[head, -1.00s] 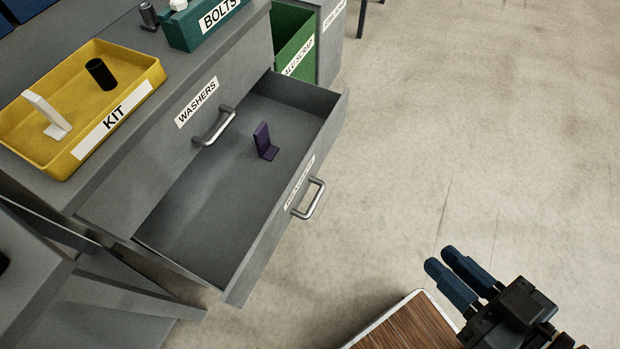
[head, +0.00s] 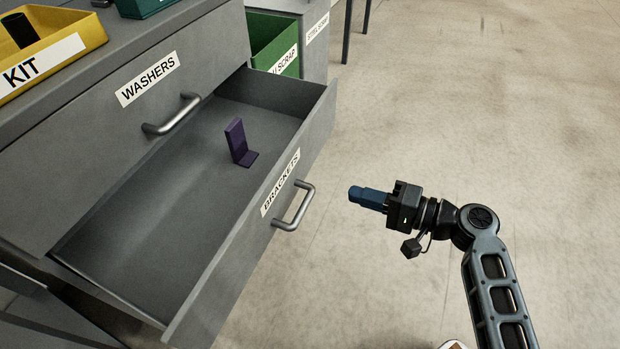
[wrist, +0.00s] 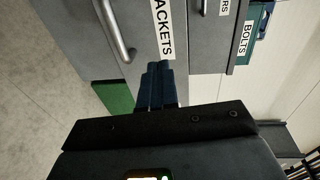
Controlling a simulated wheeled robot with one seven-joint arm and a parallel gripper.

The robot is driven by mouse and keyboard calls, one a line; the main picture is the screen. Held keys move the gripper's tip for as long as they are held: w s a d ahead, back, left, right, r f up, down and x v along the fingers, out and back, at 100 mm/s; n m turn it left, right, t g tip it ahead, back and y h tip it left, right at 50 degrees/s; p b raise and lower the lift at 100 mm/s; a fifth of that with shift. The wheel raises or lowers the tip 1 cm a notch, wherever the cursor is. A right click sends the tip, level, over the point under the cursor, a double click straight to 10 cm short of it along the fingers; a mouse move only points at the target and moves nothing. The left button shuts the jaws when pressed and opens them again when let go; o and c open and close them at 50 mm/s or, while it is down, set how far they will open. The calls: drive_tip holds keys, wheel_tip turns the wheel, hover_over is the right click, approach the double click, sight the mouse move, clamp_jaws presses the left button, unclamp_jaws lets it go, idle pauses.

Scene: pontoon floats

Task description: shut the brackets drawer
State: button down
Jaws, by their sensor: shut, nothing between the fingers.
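The brackets drawer (head: 200,300) is pulled well out of the grey cabinet, below the washers drawer (head: 70,150). Its front carries a BRACKETS label and a metal handle (head: 296,208). A dark purple bracket (head: 238,143) stands on the drawer floor. My gripper (head: 354,194) has its blue fingers shut and empty, to the right of the handle and apart from it, pointing at the drawer front. In the wrist view the shut fingers (wrist: 155,72) point at the label, with the brackets handle (wrist: 115,30) to their left.
A yellow KIT tray (head: 60,55) and a teal BOLTS bin (wrist: 258,28) stand on the cabinet top. A green scrap bin (head: 275,45) is behind the open drawer. The floor (head: 450,110) right of the drawer is clear.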

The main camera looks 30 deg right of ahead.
drive_tip(key=w+d+r+y, duration=0.1)
drive_tip(key=d+y, duration=0.1)
drive_tip(key=b, duration=0.2)
approach(289, 157)
drive_tip(key=shift+t, duration=0.3)
drive_tip(key=x, duration=0.6)
drive_tip(key=shift+w+a+f, duration=0.2)
drive_tip(key=shift+w+f, duration=0.1)
drive_tip(key=shift+w, duration=0.05)
drive_tip(key=b+x, duration=1.1)
drive_tip(key=x, duration=1.7)
drive_tip(key=shift+r, duration=0.2)
